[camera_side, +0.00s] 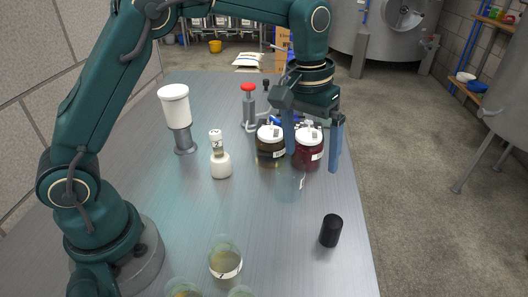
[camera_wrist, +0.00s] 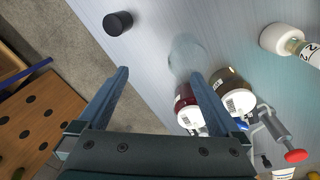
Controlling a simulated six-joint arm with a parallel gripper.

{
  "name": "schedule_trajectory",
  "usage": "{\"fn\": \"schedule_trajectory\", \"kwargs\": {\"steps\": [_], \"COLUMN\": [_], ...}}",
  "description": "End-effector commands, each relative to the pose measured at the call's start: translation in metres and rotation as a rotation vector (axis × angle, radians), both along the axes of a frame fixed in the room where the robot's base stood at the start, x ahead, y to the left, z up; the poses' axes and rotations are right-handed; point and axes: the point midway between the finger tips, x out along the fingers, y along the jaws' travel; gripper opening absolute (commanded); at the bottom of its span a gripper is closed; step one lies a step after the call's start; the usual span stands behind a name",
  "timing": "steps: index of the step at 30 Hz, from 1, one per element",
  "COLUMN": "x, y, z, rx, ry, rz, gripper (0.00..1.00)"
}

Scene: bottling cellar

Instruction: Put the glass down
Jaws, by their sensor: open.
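A clear, empty-looking glass (camera_side: 290,184) stands on the steel table in front of the two lidded jars; it is faint and its outline is hard to make out. In the wrist view the glass (camera_wrist: 186,52) shows as a pale see-through shape beyond the tip of my right-hand finger. My gripper (camera_side: 311,162) is open, fingers pointing down near the table's right edge, beside the red jar. In the wrist view nothing is held between the fingers of my gripper (camera_wrist: 160,74). I cannot tell whether a finger touches the glass.
A dark jar (camera_side: 270,152) and a red jar (camera_side: 308,156) stand close by my fingers. A black cylinder (camera_side: 330,230) stands nearer the front right. A white bottle (camera_side: 220,164), a red-topped tool (camera_side: 249,108) and a white-topped stand (camera_side: 175,105) are further left. A labelled glass (camera_side: 225,260) is in front.

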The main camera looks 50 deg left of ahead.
Motion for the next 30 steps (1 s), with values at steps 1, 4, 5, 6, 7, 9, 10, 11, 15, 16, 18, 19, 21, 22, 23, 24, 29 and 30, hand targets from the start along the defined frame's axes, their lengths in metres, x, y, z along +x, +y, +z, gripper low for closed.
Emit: {"fn": "schedule_trajectory", "kwargs": {"steps": [1,4,5,6,7,9,10,11,15,16,18,19,21,22,23,24,29,30], "x": [-0.003,-0.011,-0.013,-0.014,-0.014,-0.014,-0.014,-0.014,-0.013,-0.013,-0.013,-0.013,-0.013,-0.014,-0.014,-0.014,-0.014,-0.014], "y": [0.012,0.033,0.039,0.036,0.036,0.035,0.035,0.035,0.035,0.035,0.035,0.035,0.035,0.035,0.035,0.035,0.036,0.036], "z": [0.001,0.004,0.005,-0.005,-0.01,-0.019,-0.023,-0.028,-0.043,-0.045,-0.05,-0.053,-0.061,-0.065,-0.069,-0.074,-0.091,-0.094], "rx": [0.03,0.09,0.106,0.101,0.1,0.099,0.098,0.099,0.098,0.098,0.097,0.097,0.097,0.097,0.097,0.096,0.095,0.095], "ry": [0.021,0.069,0.082,0.084,0.085,0.084,0.082,0.085,0.08,0.08,0.08,0.08,0.081,0.082,0.082,0.081,0.079,0.079], "rz": [0.019,0.052,0.064,0.058,0.056,0.055,0.055,0.055,0.054,0.054,0.053,0.053,0.053,0.053,0.053,0.053,0.052,0.052], "gripper": [1.0,1.0,1.0,1.0,1.0,1.0,1.0,1.0,1.0,1.0,1.0,1.0,1.0,1.0,1.0,1.0,1.0,1.0]}}
